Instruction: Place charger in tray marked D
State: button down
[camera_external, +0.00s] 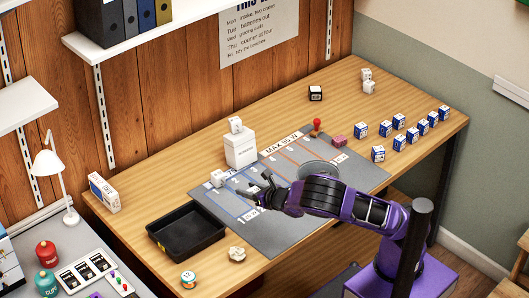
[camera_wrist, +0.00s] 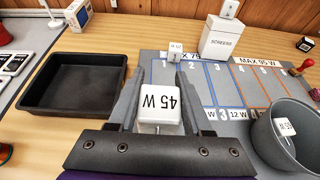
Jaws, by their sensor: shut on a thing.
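My gripper (camera_wrist: 160,112) is shut on a white charger (camera_wrist: 160,108) marked 45 W, whose print shows upside down in the wrist view. In the external view my gripper (camera_external: 262,190) is over the left half of the grey mat; the charger is hard to make out there. A black open tray (camera_external: 148,236) lies left of my gripper on the wooden table. It looks empty in the wrist view (camera_wrist: 30,104). I can read no letter D on it or elsewhere.
A grey round bin (camera_wrist: 262,140) with a white charger (camera_wrist: 285,128) inside stands right of my gripper. Another charger (camera_external: 217,178) sits on the mat (camera_external: 270,238). A white SCREENS box (camera_external: 240,150) stands behind. Several blue-and-white boxes (camera_external: 378,153) stand at right.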

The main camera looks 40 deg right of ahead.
notch_tip(320, 180, up, 3)
jog(key=n+g+y+b, duration=0.4)
jog(key=n+y+b, duration=0.2)
jog(key=n+y, duration=0.4)
send_over(175, 235)
notch_tip(175, 235, down, 11)
jog(key=shift+f, duration=2.2)
jog(key=shift+f, duration=0.1)
jog(key=shift+c, duration=1.7)
grip_release()
